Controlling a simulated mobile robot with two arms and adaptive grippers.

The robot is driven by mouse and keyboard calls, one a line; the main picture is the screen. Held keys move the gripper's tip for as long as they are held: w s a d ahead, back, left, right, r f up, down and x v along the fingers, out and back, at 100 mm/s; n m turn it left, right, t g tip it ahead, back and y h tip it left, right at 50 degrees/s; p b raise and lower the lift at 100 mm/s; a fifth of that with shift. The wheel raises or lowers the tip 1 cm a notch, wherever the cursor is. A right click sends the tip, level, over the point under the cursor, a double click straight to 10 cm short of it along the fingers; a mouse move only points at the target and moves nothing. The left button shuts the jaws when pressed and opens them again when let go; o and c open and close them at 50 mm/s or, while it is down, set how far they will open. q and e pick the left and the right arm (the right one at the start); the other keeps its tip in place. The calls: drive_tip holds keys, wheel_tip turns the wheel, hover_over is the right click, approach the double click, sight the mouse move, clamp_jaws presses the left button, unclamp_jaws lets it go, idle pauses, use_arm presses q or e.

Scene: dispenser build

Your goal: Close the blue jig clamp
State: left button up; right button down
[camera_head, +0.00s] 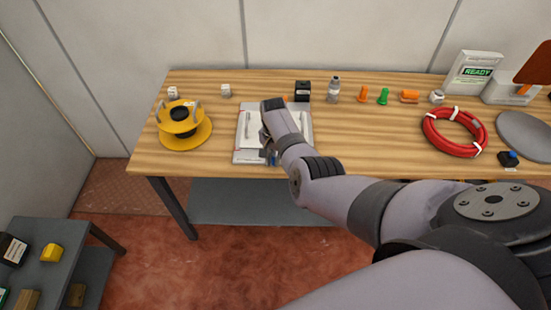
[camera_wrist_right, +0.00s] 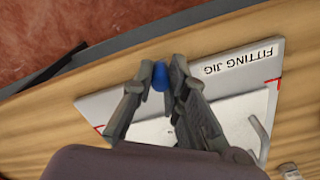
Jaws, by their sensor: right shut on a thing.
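The fitting jig (camera_head: 245,157) is a light grey plate on the front middle of the wooden table. Its printed name shows on the plate in the right wrist view (camera_wrist_right: 240,60). A blue clamp knob (camera_wrist_right: 160,75) sits between the two fingers of my right gripper (camera_wrist_right: 163,84), near the jig's front edge. The fingers are shut on this knob. In the head view my right gripper (camera_head: 267,148) is over the jig, and only a bit of blue (camera_head: 273,159) shows under it. The rest of the clamp is hidden by the fingers. My left gripper is not seen.
A yellow spool (camera_head: 196,139) stands left of the jig. A black box (camera_head: 303,90), a bottle (camera_head: 334,92) and small orange and green parts stand behind it. A red hose coil (camera_head: 427,127) lies to the right. The tabletop between jig and coil is mostly clear.

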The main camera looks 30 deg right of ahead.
drive_tip(key=shift+w, duration=0.15)
idle(0.3)
drive_tip(key=c, duration=1.6)
unclamp_jaws()
drive_tip(key=shift+o, duration=0.2)
wheel_tip(320, 180, up, 12)
